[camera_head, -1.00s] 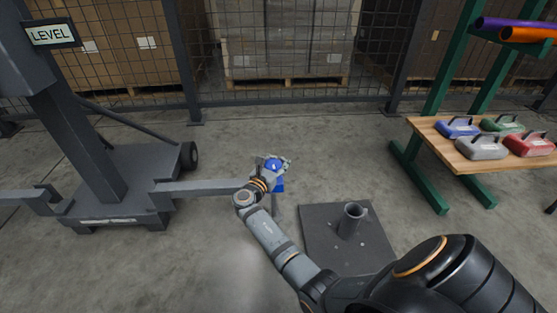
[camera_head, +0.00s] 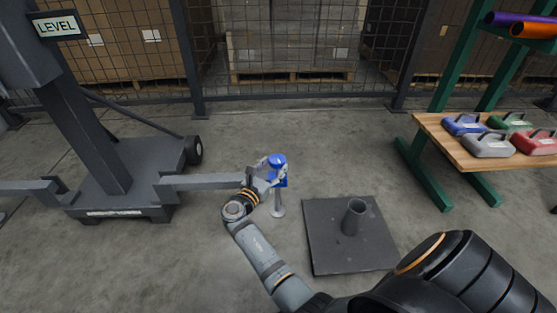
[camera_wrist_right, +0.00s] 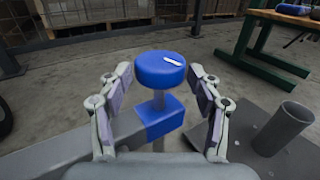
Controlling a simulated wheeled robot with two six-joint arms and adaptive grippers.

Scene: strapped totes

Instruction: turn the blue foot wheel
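The blue foot wheel (camera_head: 277,159) is a round knob with a white mark on its top. It stands on a threaded stem above a blue sleeve (camera_wrist_right: 160,119) at the end of a grey outrigger beam (camera_head: 205,181). A round foot pad (camera_head: 278,211) is on the floor below. My right gripper (camera_head: 267,170) is at the wheel's left side in the head view. In the right wrist view its fingers stand open, one on each side of the wheel (camera_wrist_right: 160,68), with gaps between them and it. My left gripper is not in view.
A dark floor plate (camera_head: 325,250) with an upright tube (camera_head: 354,217) lies right of the wheel. The grey wheeled mast base (camera_head: 120,190) bears a LEVEL sign (camera_head: 57,26). A mesh fence runs behind.

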